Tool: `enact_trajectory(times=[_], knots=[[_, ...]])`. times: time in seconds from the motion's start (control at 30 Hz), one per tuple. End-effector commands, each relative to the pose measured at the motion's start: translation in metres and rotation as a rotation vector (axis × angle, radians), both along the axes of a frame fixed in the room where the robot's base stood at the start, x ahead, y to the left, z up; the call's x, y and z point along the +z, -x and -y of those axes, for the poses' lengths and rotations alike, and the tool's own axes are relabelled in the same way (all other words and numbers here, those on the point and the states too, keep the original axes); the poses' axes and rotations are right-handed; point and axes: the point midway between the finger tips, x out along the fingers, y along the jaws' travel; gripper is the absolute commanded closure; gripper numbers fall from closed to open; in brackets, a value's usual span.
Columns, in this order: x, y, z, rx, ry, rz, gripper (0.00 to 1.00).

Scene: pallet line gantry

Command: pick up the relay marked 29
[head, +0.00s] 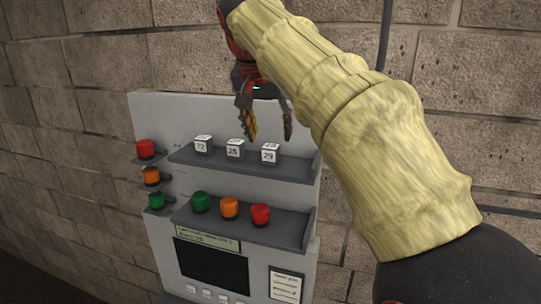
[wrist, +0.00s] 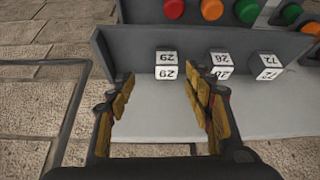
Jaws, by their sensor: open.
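The relay marked 29 (head: 270,154) is a small white cube at the right end of the upper shelf in the head view. It also shows in the wrist view (wrist: 166,66), upside down, ahead of and between my fingers. My gripper (head: 267,137) is open and empty above the shelf, close over the relays marked 26 and 29. In the wrist view its yellow-padded fingers (wrist: 158,88) are spread apart, and the relay stands clear of them. The relay marked 26 (head: 235,149) and the relay marked 72 (head: 203,145) stand to its left on the same shelf.
The upper shelf (head: 190,158) has a raised end wall at right. A lower shelf (head: 185,215) holds green, orange and red knobs. More coloured knobs (head: 146,149) sit on small ledges at left. A dark screen (head: 210,264) is below. A brick wall (head: 80,80) stands behind.

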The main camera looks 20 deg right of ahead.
Motion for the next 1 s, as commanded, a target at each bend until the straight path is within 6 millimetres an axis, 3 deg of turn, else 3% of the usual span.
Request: enact_trajectory(times=[0.1, 0.27, 1.0], knots=[[0.007, -0.014, -0.005, -0.038, -0.002, 0.01, 0.48], [0.007, -0.021, -0.005, -0.061, -0.004, 0.013, 0.48], [-0.057, -0.049, 0.015, -0.061, -0.004, 0.016, 0.48]])
